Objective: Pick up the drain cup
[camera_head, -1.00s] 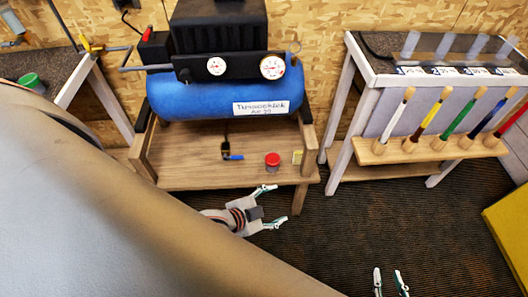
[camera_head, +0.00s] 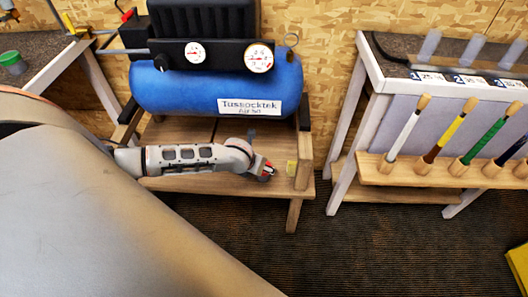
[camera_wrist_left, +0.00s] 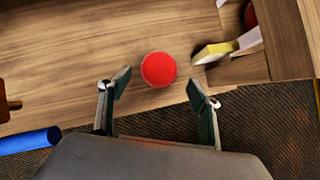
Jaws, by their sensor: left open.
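The drain cup, a small round red cup, is on the wooden lower shelf (camera_head: 215,187) below the blue tank. In the left wrist view the cup (camera_wrist_left: 158,69) is seen from above, just ahead of and between the fingertips. My left gripper (camera_wrist_left: 158,84) is open, with a finger on either side and a gap to the cup. In the head view my left gripper (camera_head: 264,169) is over the right part of the shelf, and only a little red of the cup (camera_head: 269,167) shows there. My right gripper is out of view.
A small yellow block (camera_head: 291,168) is right of the cup, near the shelf's right post (camera_head: 303,165). The blue compressor tank (camera_head: 215,85) hangs over the shelf. A blue handle (camera_wrist_left: 28,140) is at lower left in the wrist view.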

